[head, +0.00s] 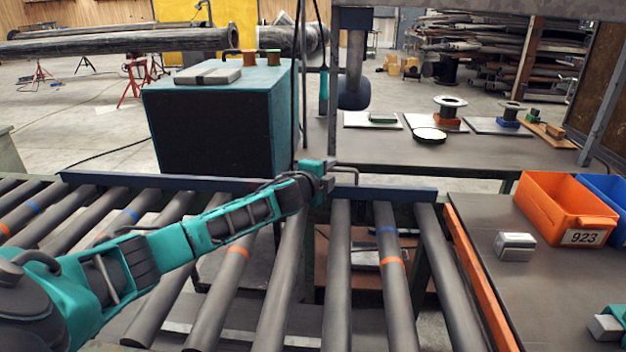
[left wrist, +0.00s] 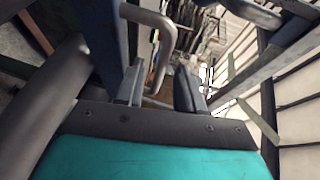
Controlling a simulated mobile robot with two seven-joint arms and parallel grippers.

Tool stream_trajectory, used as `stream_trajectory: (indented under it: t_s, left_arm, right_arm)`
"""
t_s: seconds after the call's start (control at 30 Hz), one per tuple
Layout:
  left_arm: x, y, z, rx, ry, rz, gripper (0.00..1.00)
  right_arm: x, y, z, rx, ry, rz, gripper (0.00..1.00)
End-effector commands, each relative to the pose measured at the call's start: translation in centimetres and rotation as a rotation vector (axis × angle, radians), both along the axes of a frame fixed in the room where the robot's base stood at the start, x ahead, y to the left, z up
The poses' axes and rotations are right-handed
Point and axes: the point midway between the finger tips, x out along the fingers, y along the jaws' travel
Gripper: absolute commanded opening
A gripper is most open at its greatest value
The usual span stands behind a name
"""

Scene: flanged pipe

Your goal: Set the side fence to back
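The side fence (head: 385,192) is a long dark blue bar along the far side of the roller conveyor. A grey bent-rod handle (head: 347,166) stands up from it near the middle; it also shows in the left wrist view (left wrist: 160,38). My left gripper (head: 326,180) is at the fence, beside the handle. In the left wrist view the two dark fingers of my left gripper (left wrist: 160,88) are apart, and the handle's lower end shows between them with gaps on both sides. Whether a finger touches it I cannot tell. I cannot make out my right gripper.
Conveyor rollers (head: 337,270) lie in front of the fence. A teal cabinet (head: 225,115) stands behind it at left, a grey worktable (head: 470,150) behind it at right. An upright post (head: 298,80) rises close to my left gripper. An orange bin (head: 565,210) sits at right.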

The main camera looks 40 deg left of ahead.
Motion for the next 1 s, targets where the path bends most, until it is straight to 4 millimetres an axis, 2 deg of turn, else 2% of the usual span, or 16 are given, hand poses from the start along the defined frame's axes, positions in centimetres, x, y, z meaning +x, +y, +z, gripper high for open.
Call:
stream_trajectory:
  t_s: [0.3, 0.5, 0.7, 1.0]
  left_arm:
    - [-4.8, -0.7, 0.8, 0.001, 0.002, -0.001, 0.38]
    - [-7.2, -1.0, 1.2, 0.002, 0.001, 0.000, 0.38]
    - [-8.1, -1.2, 1.5, 0.000, -0.001, 0.000, 0.38]
    - [-8.2, -1.3, 1.6, -0.001, -0.001, 0.000, 0.38]
  right_arm:
    - [0.0, 0.0, 0.1, 0.000, 0.001, 0.000, 0.00]
    - [-0.1, 0.0, 0.1, 0.000, 0.001, 0.000, 0.00]
    - [-0.1, 0.0, 0.0, 0.000, 0.001, 0.000, 0.00]
    - [-0.1, 0.0, 0.0, 0.000, 0.001, 0.000, 0.00]
